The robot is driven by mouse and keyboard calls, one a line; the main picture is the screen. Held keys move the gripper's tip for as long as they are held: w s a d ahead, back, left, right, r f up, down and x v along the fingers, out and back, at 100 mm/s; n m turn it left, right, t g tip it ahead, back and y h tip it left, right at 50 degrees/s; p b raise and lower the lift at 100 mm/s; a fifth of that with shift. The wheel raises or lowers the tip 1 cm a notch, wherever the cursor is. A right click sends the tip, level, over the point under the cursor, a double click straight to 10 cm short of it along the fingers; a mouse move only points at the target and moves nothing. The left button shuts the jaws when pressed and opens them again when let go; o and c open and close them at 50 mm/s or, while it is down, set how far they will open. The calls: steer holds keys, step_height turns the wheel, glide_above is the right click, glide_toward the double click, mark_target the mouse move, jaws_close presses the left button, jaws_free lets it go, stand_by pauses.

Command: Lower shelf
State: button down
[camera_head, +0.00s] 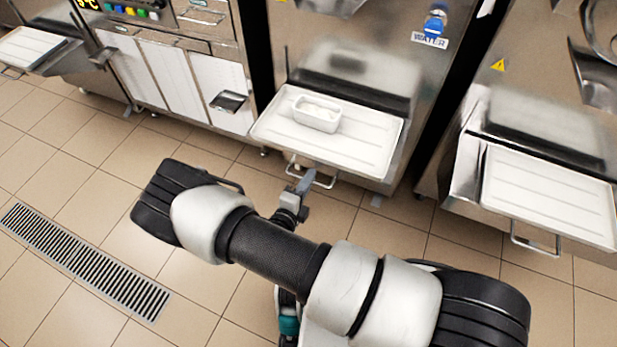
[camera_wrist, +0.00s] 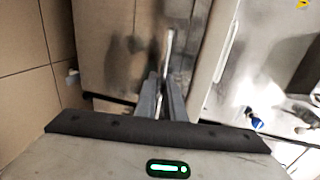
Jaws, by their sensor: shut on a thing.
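The white shelf (camera_head: 350,158) sticks out from the front of the middle freezer, level, with a metal bar handle (camera_head: 326,183) below its front edge. A white rectangular tub (camera_head: 317,113) with pale contents stands on its back left part. My gripper (camera_head: 305,183) is at the left part of this handle, shut on it. In the wrist view, my gripper's fingers (camera_wrist: 163,82) are close together at the near end of the thin bright handle (camera_wrist: 169,45). The exact contact is too small to make out.
A similar shelf with a handle (camera_head: 535,243) projects from the freezer at right. Another white shelf (camera_head: 28,47) is at far left. A blue knob (camera_head: 434,22) is above the middle shelf. The tiled floor has a drain grate (camera_head: 85,262) and is otherwise open at left.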

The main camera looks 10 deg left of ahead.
steer(key=shift+s+f, duration=0.1)
steer(key=shift+f, duration=0.25)
steer(key=c, duration=1.9)
jaws_free()
steer(key=shift+o, duration=0.2)
steer(key=shift+r, duration=0.1)
steer(key=shift+s+a, duration=0.1)
steer(key=p+v, duration=0.2)
steer(key=v, duration=1.5)
steer(key=shift+p, duration=0.35)
steer(key=shift+r, duration=0.15)
